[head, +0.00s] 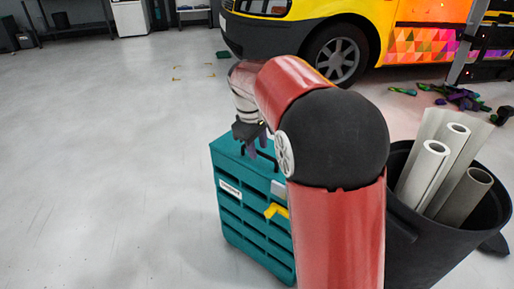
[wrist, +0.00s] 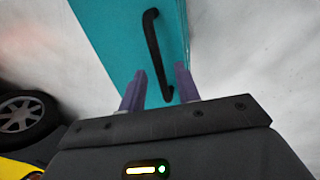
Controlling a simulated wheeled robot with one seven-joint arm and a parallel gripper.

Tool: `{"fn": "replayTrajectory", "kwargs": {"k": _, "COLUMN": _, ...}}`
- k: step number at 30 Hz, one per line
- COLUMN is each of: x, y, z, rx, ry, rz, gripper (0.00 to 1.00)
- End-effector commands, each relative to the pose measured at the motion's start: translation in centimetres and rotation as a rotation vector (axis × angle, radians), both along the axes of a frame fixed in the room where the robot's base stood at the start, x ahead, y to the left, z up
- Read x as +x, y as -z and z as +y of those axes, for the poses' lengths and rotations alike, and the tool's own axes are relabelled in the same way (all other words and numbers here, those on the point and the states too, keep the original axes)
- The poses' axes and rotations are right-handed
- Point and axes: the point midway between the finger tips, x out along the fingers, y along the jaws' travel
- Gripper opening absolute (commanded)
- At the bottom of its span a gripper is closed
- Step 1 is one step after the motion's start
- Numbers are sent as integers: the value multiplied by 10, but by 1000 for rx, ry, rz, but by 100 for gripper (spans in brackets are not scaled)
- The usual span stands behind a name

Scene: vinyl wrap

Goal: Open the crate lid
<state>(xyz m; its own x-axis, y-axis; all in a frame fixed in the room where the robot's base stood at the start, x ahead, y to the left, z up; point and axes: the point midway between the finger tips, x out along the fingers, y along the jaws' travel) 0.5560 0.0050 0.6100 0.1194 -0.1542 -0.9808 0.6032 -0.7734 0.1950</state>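The teal crate (head: 245,215) stands on the floor with slatted sides, a white label, and a yellow latch-like part (head: 277,210) on its side. Its flat lid (head: 228,150) looks closed; my arm hides part of it. A black bar handle (wrist: 153,45) runs along the lid in the wrist view. My gripper (head: 257,145) is over the lid. In the wrist view its two purple fingers (wrist: 160,69) are spread apart, with the near end of the handle showing between them. I cannot tell whether the fingers reach down to the handle's height.
A black bin (head: 432,250) with white rolls (head: 425,175) stands right of the crate. A yellow and orange van (head: 300,35) is parked behind, with scattered coloured scraps (head: 460,98) at the right. The floor left of the crate is clear.

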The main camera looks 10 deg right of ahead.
Motion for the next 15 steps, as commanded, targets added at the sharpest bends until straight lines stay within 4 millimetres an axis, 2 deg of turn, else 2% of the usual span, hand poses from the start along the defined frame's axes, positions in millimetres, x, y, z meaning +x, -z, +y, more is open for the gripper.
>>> {"fn": "replayTrajectory", "kwargs": {"k": 9, "x": 0, "y": 4, "z": -1, "rx": 0, "ry": 1, "rz": 0, "gripper": 32}}
{"fn": "replayTrajectory", "kwargs": {"k": 15, "x": 0, "y": 4, "z": -1, "rx": 0, "ry": 1, "rz": 0, "gripper": 8}}
